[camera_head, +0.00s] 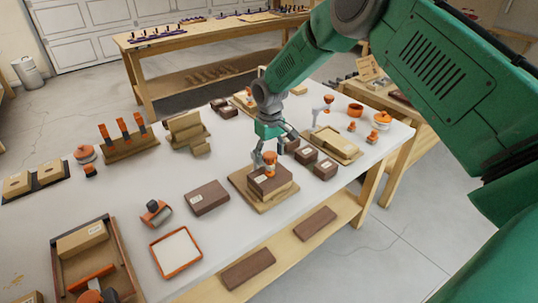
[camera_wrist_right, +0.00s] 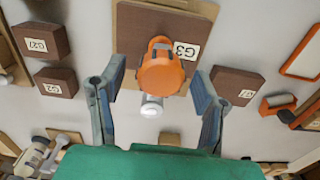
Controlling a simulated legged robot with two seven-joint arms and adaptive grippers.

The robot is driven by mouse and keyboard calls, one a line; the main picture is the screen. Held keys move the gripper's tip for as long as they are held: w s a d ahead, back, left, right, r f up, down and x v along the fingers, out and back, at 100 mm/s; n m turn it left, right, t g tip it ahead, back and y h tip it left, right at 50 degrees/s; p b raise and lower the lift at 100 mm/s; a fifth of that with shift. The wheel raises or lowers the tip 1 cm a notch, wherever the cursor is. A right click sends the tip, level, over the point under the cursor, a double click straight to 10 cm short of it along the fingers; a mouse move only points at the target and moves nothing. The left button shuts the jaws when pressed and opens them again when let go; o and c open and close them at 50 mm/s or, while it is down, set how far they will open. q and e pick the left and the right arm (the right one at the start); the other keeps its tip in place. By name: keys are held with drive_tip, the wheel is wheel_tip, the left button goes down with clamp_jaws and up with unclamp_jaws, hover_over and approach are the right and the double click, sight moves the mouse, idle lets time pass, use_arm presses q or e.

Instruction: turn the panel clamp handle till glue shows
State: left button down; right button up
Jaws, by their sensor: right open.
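The panel clamp's orange handle (camera_head: 269,158) sits on top of a dark brown panel block (camera_head: 262,183) on a light wooden base (camera_head: 243,190). In the right wrist view the round orange handle (camera_wrist_right: 161,73) is near the middle, over a block with a "G3" label (camera_wrist_right: 186,50). A pale cylindrical part (camera_wrist_right: 152,106) shows just below the handle. My right gripper (camera_head: 272,143) is above the handle. In the wrist view its two fingers (camera_wrist_right: 157,80) are spread, one on each side of the handle, with gaps between. I see no glue. My left gripper is out of view.
A white-filled orange tray (camera_head: 176,252) and a wooden tray (camera_head: 113,237) are near the front left. A second clamp (camera_head: 328,100) stands behind right.

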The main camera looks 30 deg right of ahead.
sight(269, 153)
wheel_tip(269, 153, up, 12)
drive_tip(key=shift+f, duration=0.2)
idle(0.4)
drive_tip(key=shift+w, duration=0.1)
idle(1.3)
